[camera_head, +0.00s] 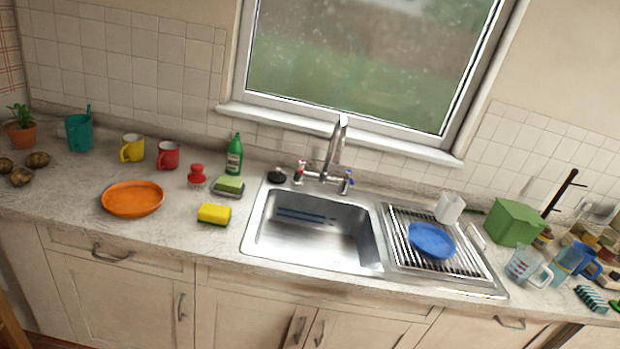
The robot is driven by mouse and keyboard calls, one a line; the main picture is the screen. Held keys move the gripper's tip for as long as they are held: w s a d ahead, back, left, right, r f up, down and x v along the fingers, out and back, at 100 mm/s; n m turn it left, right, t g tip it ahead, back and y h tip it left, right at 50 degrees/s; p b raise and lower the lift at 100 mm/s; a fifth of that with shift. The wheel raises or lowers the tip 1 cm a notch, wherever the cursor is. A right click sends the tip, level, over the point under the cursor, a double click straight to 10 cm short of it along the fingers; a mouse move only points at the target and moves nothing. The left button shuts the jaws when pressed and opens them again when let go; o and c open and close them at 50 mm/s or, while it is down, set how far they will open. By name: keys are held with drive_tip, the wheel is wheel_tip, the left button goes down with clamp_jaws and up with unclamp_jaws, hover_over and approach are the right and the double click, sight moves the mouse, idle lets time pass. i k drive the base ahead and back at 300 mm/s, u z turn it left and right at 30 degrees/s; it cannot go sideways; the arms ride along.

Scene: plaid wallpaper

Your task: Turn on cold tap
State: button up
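A chrome mixer tap (335,150) with a tall curved spout stands behind the steel sink (312,236), below the window. Its blue-marked cold handle (347,181) is on the right of the spout. Its red-marked hot handle (299,171) is on the left. No stream of water can be made out under the spout. My gripper is not in view, so its distance from the cold handle cannot be told.
An orange plate (132,198), a yellow sponge (214,213) and a green bottle (234,156) are left of the sink. A blue plate (431,240) and a white cup (449,208) are on the drainer. The space in front of the cold handle, over the basin, looks clear.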

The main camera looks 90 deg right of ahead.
sight(347, 173)
drive_tip(key=z, duration=2.7)
drive_tip(key=k, duration=0.65)
drive_tip(key=u, duration=0.55)
drive_tip(key=i, duration=1.55)
drive_tip(key=z, duration=0.55)
